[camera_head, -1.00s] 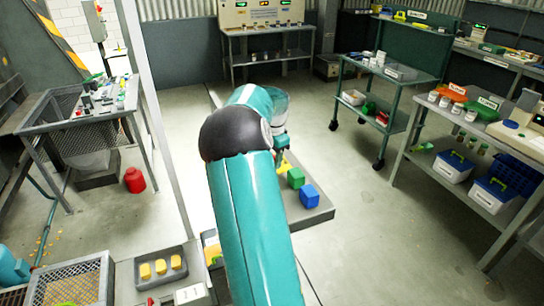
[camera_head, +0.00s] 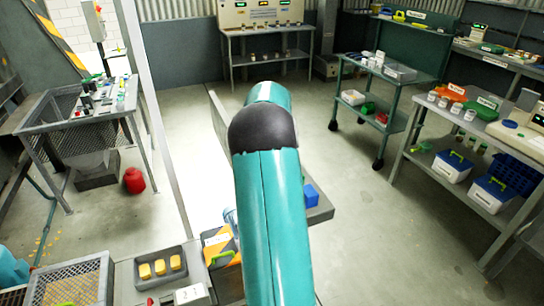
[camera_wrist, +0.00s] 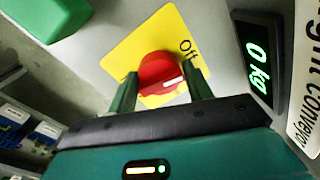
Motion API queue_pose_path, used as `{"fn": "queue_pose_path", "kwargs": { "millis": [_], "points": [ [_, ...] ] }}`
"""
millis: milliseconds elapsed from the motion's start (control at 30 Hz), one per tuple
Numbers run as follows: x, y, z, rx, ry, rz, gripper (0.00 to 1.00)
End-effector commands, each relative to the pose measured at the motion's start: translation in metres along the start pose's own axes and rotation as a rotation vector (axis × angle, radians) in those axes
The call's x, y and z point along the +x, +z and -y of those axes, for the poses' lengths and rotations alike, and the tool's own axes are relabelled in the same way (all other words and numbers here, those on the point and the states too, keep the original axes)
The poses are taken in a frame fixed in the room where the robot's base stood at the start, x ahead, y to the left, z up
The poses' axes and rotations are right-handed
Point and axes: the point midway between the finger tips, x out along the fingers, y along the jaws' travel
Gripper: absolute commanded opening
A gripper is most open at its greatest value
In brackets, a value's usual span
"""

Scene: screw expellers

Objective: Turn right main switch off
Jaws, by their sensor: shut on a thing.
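The red rotary switch knob (camera_wrist: 160,74) sits on a yellow plate (camera_wrist: 122,52) in the wrist view. The word "Off" is printed at the plate's upper right, and a white mark on the knob points to the right. My gripper (camera_wrist: 162,84) is shut on the knob, with one dark green finger on each side of it. In the head view my teal arm hides the gripper and the knob.
A display reading "0 kg" (camera_wrist: 257,60) is right of the knob, beside a white sign (camera_wrist: 305,90). A green block (camera_wrist: 48,15) is at upper left. In the head view, a blue block (camera_head: 311,195) shows just right of my arm, and a tray of yellow pieces (camera_head: 160,266) lies at lower left.

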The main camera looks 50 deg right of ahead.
Motion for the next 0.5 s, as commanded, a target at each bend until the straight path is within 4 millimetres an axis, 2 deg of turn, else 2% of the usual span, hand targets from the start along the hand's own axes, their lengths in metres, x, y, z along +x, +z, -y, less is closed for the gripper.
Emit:
{"fn": "queue_pose_path", "kwargs": {
  "millis": [33, 500],
  "points": [
    [0.0016, 0.0016, -0.0055, -0.024, 0.005, 0.011, 0.28],
    [0.0019, 0.0007, -0.0066, -0.195, 0.006, 0.023, 0.28]
  ]
}}
